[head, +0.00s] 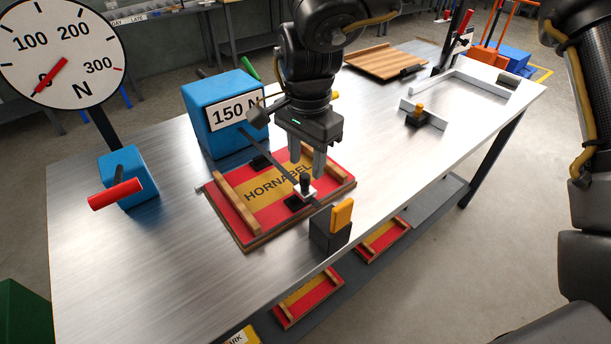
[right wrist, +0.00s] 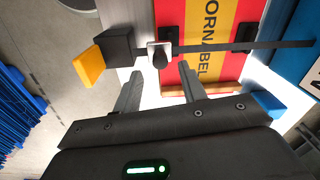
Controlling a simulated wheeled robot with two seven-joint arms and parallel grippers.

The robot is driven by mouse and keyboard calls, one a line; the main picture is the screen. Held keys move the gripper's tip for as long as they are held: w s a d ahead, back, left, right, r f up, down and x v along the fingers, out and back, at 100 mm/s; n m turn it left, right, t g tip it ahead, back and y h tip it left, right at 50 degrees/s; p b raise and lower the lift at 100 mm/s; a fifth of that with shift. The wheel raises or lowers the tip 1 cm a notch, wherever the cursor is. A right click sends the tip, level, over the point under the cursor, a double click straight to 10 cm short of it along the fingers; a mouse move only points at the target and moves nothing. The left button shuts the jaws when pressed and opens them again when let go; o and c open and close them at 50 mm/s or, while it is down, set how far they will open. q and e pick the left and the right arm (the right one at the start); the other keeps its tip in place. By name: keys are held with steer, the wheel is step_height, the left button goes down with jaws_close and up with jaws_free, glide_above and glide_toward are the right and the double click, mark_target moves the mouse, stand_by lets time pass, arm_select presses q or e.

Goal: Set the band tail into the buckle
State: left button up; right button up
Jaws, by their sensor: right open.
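A red and yellow panel lettered HORNABEL (head: 232,217) lies flat on the bench, with wooden bars along two sides. The buckle (head: 302,188), a small metal piece with a black knob, sits at its front right edge; it also shows in the right wrist view (right wrist: 160,52). A thin dark band (right wrist: 280,46) crosses the panel to the buckle. I cannot tell whether its tail is inside the buckle. My right gripper (head: 307,167) is open and empty above the panel, close to the buckle. In the right wrist view its fingertips (right wrist: 160,72) point towards the buckle. My left gripper is out of view.
A black block with a yellow tab (head: 331,228) stands just right of the panel. A blue box marked 150 N (head: 212,108) stands behind it. A blue block with a red handle (head: 127,178) and a dial gauge (head: 62,55) are left. The bench's front left is clear.

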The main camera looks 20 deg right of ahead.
mark_target(306, 175)
steer(key=shift+f, duration=2.4)
jaws_close()
